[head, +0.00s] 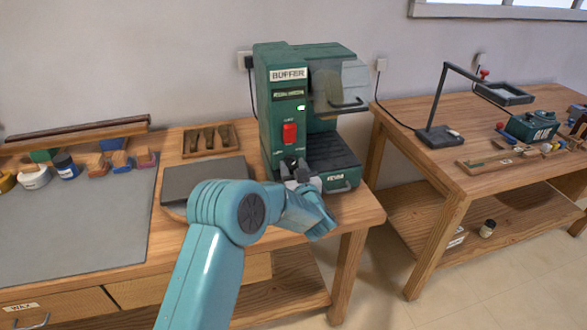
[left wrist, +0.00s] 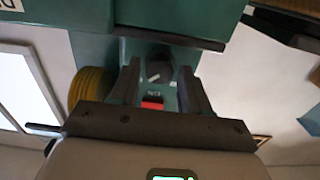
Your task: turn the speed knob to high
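The green buffer machine (head: 262,110) stands at the right end of the near bench, with a red switch (head: 289,133) on its front column. My left gripper (head: 296,172) is at the lower front of this column and hides the knob area in the head view. In the left wrist view the dark round knob (left wrist: 158,67) with a pale pointer mark shows between the fingertips of my left gripper (left wrist: 160,75). The fingers are apart, with gaps on both sides of the knob. A red part (left wrist: 152,103) with a small label sits near it. My right gripper is not in view.
A clear guard (head: 340,88) with a dark handle juts from the machine's right side, above a dark tray (head: 331,152). A grey slab (head: 203,177) and wooden tool tray (head: 208,140) lie left of it. A second bench (head: 480,170) stands right, across a gap.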

